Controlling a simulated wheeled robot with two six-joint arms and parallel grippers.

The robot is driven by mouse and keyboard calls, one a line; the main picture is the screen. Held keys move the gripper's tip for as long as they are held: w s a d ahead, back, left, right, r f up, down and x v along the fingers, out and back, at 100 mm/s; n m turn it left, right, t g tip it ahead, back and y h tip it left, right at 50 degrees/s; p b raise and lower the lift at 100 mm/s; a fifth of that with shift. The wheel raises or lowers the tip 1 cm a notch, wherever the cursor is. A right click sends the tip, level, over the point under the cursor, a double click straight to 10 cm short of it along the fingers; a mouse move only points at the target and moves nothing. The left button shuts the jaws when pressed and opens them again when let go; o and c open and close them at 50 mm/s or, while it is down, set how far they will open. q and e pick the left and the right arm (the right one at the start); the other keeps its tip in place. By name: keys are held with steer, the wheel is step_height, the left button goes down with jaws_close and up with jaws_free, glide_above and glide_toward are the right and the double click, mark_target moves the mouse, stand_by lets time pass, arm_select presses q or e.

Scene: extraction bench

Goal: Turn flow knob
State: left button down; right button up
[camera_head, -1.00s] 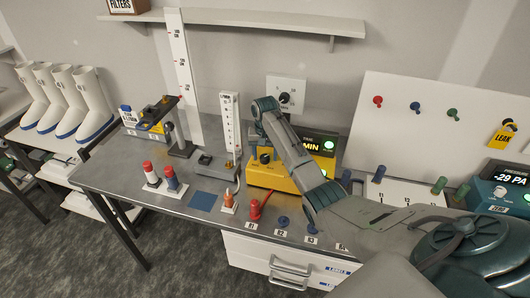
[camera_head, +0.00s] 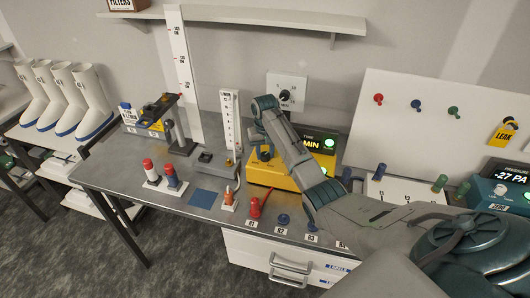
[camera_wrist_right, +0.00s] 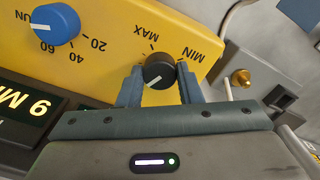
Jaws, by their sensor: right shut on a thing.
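The flow knob (camera_wrist_right: 158,72) is a small black dial with a white pointer line, on the yellow box (camera_wrist_right: 110,38) between the words MIN and MAX. In the wrist view its pointer is toward the lower left. My right gripper (camera_wrist_right: 160,78) is shut on the knob, one blue-grey finger on each side. In the head view my right gripper (camera_head: 264,150) is at the front of the yellow box (camera_head: 280,183), and my arm hides part of the box and the knob. My left gripper is in neither view.
A blue knob (camera_wrist_right: 55,24) is beside the black one on the box. A clear gauge tube (camera_head: 229,120) and a dark stand (camera_head: 178,135) are to the left. A teal pressure box (camera_head: 497,190) reads -27 PA.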

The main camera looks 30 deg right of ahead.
mark_target(265, 154)
steer(key=shift+r, duration=0.1)
steer(key=o, duration=1)
steer(key=shift+r, duration=0.1)
steer(key=shift+r+b, duration=0.35)
step_height(265, 154, up, 7)
steer(key=shift+f+b, duration=0.1)
steer(key=shift+b, duration=1.05)
steer(key=shift+r+p, duration=1.5)
steer(key=shift+r, duration=0.1)
steer(key=shift+f, duration=0.1)
